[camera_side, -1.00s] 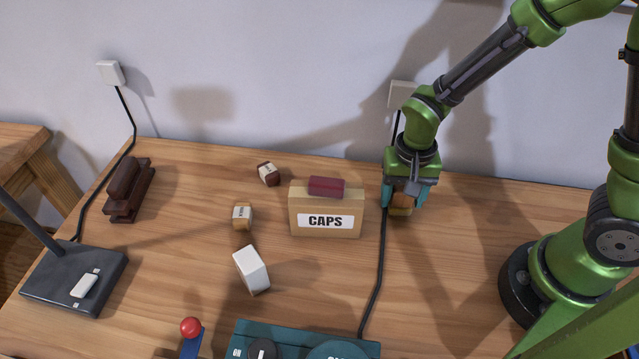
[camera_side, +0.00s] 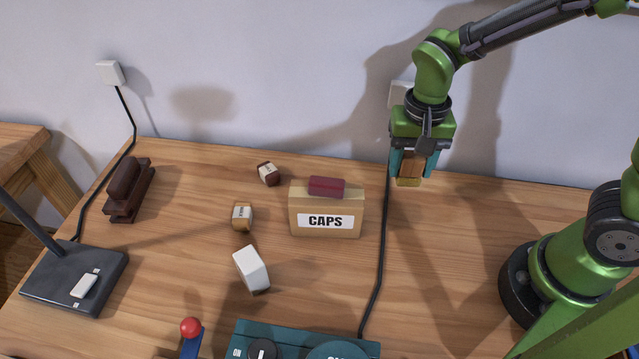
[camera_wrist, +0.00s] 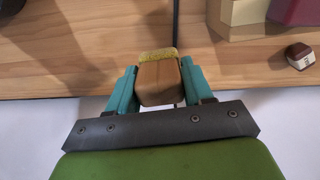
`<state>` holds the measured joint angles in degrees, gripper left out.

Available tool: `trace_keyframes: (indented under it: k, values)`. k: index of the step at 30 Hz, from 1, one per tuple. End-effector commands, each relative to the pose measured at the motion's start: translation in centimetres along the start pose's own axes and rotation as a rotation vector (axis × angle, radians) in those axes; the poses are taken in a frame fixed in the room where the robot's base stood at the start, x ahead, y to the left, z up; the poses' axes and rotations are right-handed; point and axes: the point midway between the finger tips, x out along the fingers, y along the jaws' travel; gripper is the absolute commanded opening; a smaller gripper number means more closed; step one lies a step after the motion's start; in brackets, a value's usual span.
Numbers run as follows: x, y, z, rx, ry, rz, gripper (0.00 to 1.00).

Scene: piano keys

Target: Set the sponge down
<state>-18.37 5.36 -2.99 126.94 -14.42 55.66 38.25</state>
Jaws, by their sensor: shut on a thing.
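The sponge is a small block with a brown body and a yellow face. My gripper (camera_side: 412,160) is shut on the sponge (camera_side: 409,182), its teal fingers on either side of it. The sponge hangs below the fingers with the yellow face down, and it appears to be above the rear right part of the table. In the wrist view, my gripper (camera_wrist: 158,88) has the brown part of the sponge (camera_wrist: 159,80) between its fingers, with the yellow part showing beyond.
A tan CAPS box (camera_side: 325,225) with a dark red piece on top stands left of my gripper. A black cable (camera_side: 381,250) runs down the wooden table (camera_side: 450,260). Small blocks and a white block (camera_side: 251,268) lie further left. The right of the table is fairly clear.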

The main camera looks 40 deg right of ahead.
Motion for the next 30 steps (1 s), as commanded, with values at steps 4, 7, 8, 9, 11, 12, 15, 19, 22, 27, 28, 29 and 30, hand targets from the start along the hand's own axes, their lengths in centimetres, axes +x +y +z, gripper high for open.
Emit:
trace_keyframes:
  k: [4, 7, 8, 9, 11, 12, 15, 19, 22, 27, 28, 29, 30]
  values:
    - [-2.2, -0.1, -0.1, 0.0, 0.002, -0.003, 0.21]
    - [-4.0, -0.1, -0.1, 0.001, 0.003, -0.005, 0.21]
    - [-4.5, 0.0, -0.1, 0.0, 0.003, -0.004, 0.21]
    - [-5.1, -0.1, -0.1, 0.0, 0.003, -0.004, 0.21]
    - [-6.2, -0.1, -0.1, 0.001, 0.003, -0.004, 0.21]
    - [-6.9, 0.0, -0.1, 0.0, 0.004, -0.005, 0.21]
    - [-6.5, -1.8, 1.7, 0.003, 0.002, 0.003, 0.21]
    - [-6.5, -3.8, 4.0, 0.018, 0.004, 0.003, 0.21]
    - [-6.5, -5.7, 6.6, 0.032, 0.005, 0.003, 0.21]
    - [-6.4, -8.5, 12.2, 0.062, 0.006, 0.003, 0.21]
    - [-6.4, -8.9, 13.2, 0.069, 0.005, 0.003, 0.21]
    - [-6.4, -9.2, 14.2, 0.074, 0.005, 0.002, 0.21]
    - [-6.4, -9.6, 15.3, 0.081, 0.005, 0.002, 0.21]
